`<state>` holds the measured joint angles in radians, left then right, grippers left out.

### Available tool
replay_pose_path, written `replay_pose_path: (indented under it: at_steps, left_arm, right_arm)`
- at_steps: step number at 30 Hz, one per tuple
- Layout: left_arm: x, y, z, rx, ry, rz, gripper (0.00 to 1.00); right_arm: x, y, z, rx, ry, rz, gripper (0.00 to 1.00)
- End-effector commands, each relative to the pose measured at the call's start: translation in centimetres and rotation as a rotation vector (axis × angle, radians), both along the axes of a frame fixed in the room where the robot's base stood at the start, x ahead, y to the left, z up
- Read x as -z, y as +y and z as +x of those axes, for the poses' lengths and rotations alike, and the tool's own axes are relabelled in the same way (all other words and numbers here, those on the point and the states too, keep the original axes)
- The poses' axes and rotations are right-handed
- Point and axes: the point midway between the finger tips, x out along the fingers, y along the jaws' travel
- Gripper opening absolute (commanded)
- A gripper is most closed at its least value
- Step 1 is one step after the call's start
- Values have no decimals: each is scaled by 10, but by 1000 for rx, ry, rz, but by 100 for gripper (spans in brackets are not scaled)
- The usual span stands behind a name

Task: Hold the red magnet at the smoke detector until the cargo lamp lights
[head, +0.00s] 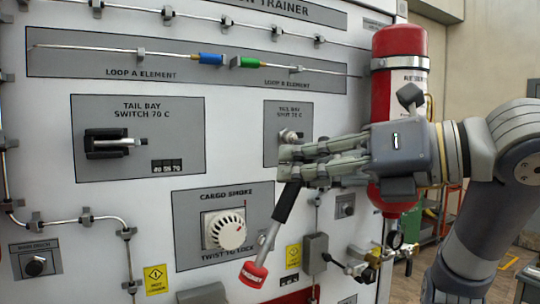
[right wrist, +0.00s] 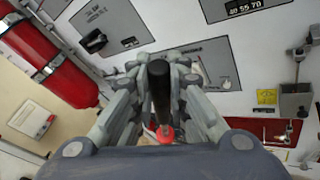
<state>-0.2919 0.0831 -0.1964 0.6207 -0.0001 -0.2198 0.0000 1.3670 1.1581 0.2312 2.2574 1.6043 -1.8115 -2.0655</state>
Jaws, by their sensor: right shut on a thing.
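My right gripper (head: 288,163) is shut on the black handle (head: 287,202) of the magnet tool, which hangs tilted down and to the left. The red magnet (head: 253,274) is at its lower end. In the right wrist view the handle (right wrist: 159,88) stands between the fingers, with the red magnet (right wrist: 165,134) beyond it. The smoke detector (head: 225,230), a white ribbed dome, sits on the grey CARGO SMOKE plate (head: 258,200). In the head view the magnet appears below and right of the dome, apart from it. I cannot identify the cargo lamp. My left gripper is not in view.
A red cylinder (head: 399,100) stands right of the panel, behind my right arm. The TAIL BAY switch plate (head: 180,110) is above left of the detector. Tubing (head: 90,218) runs at the lower left. A grey box (head: 314,252) and valve fittings (head: 358,264) are at the lower right.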

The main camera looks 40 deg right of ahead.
Motion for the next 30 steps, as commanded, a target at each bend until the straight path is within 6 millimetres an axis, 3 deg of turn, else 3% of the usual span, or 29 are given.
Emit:
replay_pose_path:
  at_steps: [3,6,8,15,17,20,27,30]
  left_arm:
    - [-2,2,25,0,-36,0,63]
    - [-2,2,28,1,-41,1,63]
    - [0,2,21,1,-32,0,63]
    - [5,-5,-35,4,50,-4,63]
    - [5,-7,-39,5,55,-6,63]
    - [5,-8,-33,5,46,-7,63]
    - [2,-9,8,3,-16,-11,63]
    - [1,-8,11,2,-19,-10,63]
  right_arm:
    - [-5,-6,-14,10,-5,8,0]
    - [-5,-7,-12,9,-2,12,0]
    - [-5,-8,-7,7,-1,13,0]
    - [-5,-15,26,5,1,14,0]
    - [-4,-17,35,6,2,13,0]
    - [-5,-20,48,5,1,13,0]
    - [-5,-25,68,7,-1,10,0]
    - [-5,-26,71,7,-1,10,0]
